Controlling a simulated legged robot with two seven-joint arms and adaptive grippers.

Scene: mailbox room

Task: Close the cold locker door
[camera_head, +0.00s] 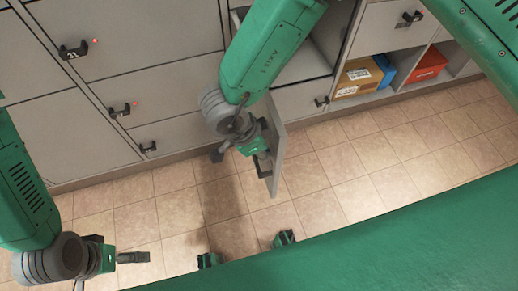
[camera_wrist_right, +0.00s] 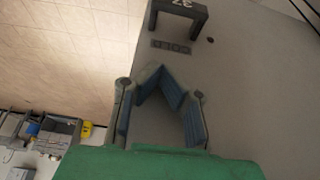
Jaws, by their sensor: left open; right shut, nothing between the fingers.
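The cold locker door (camera_head: 281,143) stands open, jutting out from the locker front, seen nearly edge-on in the head view. In the right wrist view, its grey face (camera_wrist_right: 265,85) carries a dark handle (camera_wrist_right: 180,10) and an upside-down "COLD" label (camera_wrist_right: 171,47). My right gripper (camera_head: 256,154) is beside the door's left face, shut and empty. In the right wrist view, its fingers (camera_wrist_right: 160,76) meet in front of the face, below the handle in the picture; I cannot tell whether they touch it. My left gripper (camera_head: 134,257) is open over the floor at lower left, away from the door.
The open compartment (camera_head: 309,63) is partly hidden by my right arm. Closed grey lockers with dark handles (camera_head: 120,110) stand at left. Cubbies at right hold a cardboard box (camera_head: 359,78) and a red box (camera_head: 428,65). The tiled floor (camera_head: 335,165) right of the door is clear.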

